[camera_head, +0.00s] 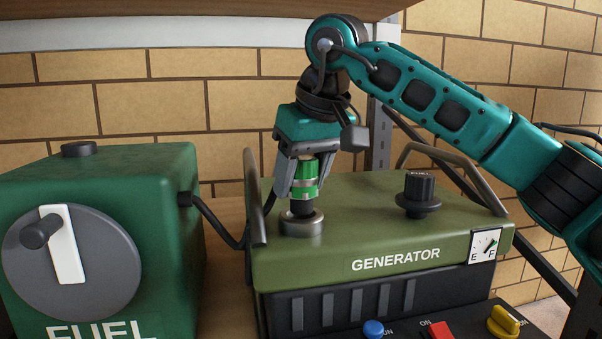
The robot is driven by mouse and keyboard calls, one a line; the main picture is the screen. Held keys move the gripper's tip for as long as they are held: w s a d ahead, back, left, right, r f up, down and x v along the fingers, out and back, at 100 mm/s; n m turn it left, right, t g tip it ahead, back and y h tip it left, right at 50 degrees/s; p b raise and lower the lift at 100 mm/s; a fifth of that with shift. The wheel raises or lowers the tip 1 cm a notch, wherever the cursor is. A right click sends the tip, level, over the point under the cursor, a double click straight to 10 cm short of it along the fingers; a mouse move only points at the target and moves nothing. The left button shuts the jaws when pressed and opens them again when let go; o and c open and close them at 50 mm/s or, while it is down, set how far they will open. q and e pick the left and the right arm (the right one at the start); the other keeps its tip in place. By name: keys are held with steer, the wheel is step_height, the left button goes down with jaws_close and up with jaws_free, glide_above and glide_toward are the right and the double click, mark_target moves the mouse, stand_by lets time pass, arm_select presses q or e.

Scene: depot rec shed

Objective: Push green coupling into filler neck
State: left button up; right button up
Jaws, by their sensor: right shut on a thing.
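The green coupling (304,181) is a short green cylinder with metal bands, held upright. My right gripper (299,190) points down from above and is shut on it. The filler neck (302,223) is a metal ring with a dark collar on the left part of the generator's top. The coupling stands directly over the neck, its dark lower end at the neck's opening; I cannot tell whether it is inside. The olive generator (395,262) has a fuel gauge (484,246) at its right front. My left gripper is not in view.
A black fuel cap (419,194) stands on the generator's top, right of the neck. Handle bars (254,200) rise at its sides. A green fuel tank (160,200) with a grey dial stands at the left, joined by a black hose (216,222). A shelf edge (180,33) runs above.

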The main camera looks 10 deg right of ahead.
steer(key=shift+f+b, duration=0.4)
steer(key=shift+f, duration=0.65)
steer(key=o, duration=0.9)
steer(key=shift+r, duration=0.1)
steer(key=shift+o, duration=1.1)
